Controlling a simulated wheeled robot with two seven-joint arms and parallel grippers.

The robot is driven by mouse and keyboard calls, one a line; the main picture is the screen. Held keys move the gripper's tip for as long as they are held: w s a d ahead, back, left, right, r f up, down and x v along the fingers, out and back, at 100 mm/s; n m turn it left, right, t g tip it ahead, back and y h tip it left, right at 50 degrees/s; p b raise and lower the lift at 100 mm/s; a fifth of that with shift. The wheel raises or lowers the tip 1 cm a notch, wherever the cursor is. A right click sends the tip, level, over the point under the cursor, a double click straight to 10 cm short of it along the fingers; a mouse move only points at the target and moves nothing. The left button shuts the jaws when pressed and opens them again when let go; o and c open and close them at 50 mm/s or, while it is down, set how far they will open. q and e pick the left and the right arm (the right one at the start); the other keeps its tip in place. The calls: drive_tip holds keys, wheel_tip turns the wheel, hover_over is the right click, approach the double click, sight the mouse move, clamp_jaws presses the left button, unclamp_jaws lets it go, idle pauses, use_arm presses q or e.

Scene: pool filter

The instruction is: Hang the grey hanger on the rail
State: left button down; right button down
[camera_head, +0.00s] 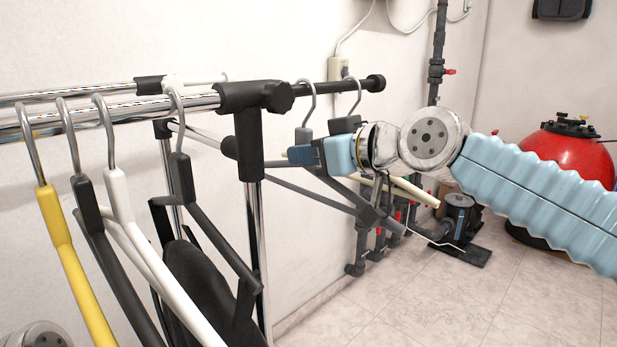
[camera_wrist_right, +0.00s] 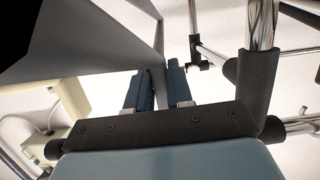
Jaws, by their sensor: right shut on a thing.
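My right gripper (camera_head: 306,156) is shut on the grey hanger (camera_head: 345,193) just below its neck, near the right end of the rail (camera_head: 130,108). The hanger's metal hook rises to the rail's dark end section and overlaps it in the head view. I cannot tell whether the hook rests on the bar. In the right wrist view, the grey hanger (camera_wrist_right: 100,42) fills the upper left and passes between the fingertips of the right gripper (camera_wrist_right: 157,82). My left gripper is not in view.
Yellow (camera_head: 62,255), black (camera_head: 90,235), white (camera_head: 150,262) and dark (camera_head: 205,230) hangers hang left of the dark joint (camera_head: 252,97). Another hook (camera_head: 356,92) stands right of the grey hanger's hook. A red tank (camera_head: 572,160) and pump (camera_head: 458,220) stand on the floor behind.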

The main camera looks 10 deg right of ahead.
sight(311, 132)
drive_tip(key=shift+r, duration=0.2)
drive_tip(key=shift+w+a+r, duration=0.1)
drive_tip(key=shift+w+r, duration=0.05)
drive_tip(key=shift+r, duration=0.05)
drive_tip(key=shift+r, duration=0.1)
drive_tip(key=shift+s+r+p, duration=0.3)
drive_tip(key=shift+r+p, duration=0.25)
drive_tip(key=shift+r, duration=0.05)
drive_tip(key=shift+d+r, duration=0.1)
drive_tip(key=shift+d, duration=0.1)
drive_tip(key=shift+s+d+r+p, duration=0.15)
drive_tip(key=shift+s+r+p, duration=0.2)
drive_tip(key=shift+r, duration=0.25)
drive_tip(key=shift+s+d, duration=0.1)
drive_tip(key=shift+d, duration=0.05)
idle(0.4)
